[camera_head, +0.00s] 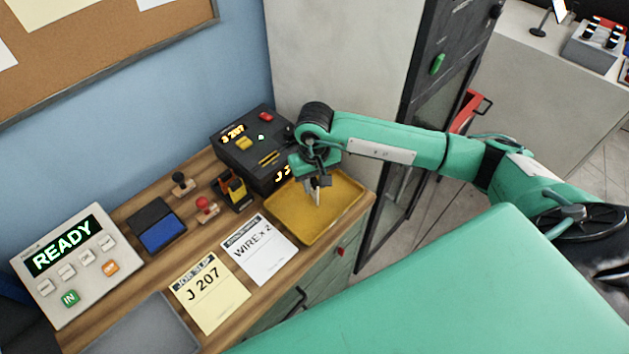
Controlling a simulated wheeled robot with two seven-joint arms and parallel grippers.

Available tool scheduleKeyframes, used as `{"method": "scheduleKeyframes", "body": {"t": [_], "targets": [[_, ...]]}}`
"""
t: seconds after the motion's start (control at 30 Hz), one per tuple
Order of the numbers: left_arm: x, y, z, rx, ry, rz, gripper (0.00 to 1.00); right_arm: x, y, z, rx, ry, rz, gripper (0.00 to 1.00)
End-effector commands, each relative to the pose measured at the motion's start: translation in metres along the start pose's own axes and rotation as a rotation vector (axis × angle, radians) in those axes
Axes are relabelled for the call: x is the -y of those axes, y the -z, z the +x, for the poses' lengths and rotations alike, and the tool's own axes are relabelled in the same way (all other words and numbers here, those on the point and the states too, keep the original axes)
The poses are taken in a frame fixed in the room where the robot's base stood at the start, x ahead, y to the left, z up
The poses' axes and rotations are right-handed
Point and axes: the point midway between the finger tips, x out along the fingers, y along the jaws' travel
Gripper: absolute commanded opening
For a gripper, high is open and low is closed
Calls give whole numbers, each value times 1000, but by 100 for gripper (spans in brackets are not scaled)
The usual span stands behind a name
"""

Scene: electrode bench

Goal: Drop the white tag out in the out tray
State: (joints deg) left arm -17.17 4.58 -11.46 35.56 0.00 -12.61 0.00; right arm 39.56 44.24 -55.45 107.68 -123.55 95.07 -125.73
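My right gripper (316,187) reaches in from the right and points down over the yellow tray (285,231), which I take for the out tray. A small narrow pale piece (317,197), seemingly the white tag, shows between its dark fingertips, and the fingers look shut on it. The piece hangs over the inside of the tray; whether it touches the tray floor I cannot tell. The rest of the tray looks empty. My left gripper is not in view.
A black machine (236,151) reading J 207 stands behind the tray. Wire card (258,262), job slip (207,300), stamps (206,206), a blue pad (162,233) and a READY panel (92,285) lie leftward. A grey tray (150,330) is at front left.

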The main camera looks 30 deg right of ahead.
Motion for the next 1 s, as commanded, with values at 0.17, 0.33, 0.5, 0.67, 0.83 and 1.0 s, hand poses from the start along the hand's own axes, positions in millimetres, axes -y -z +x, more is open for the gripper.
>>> {"method": "scheduleKeyframes", "body": {"t": [0.17, 0.33, 0.5, 0.67, 0.83, 1.0], "targets": [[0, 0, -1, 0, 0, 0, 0, 0, 0, -1, 0, 0, 0, 35], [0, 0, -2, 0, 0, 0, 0, 0, 0, -2, 0, 0, 0, 35], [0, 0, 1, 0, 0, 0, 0, 0, 1, -9, -3, 0, 0, 35], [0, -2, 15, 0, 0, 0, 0, 0, 2, -36, -7, 1, -1, 35], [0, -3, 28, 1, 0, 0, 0, 0, 2, -69, -6, 0, -1, 35], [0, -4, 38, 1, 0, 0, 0, 0, 1, -97, -4, 0, -1, 35]]}}
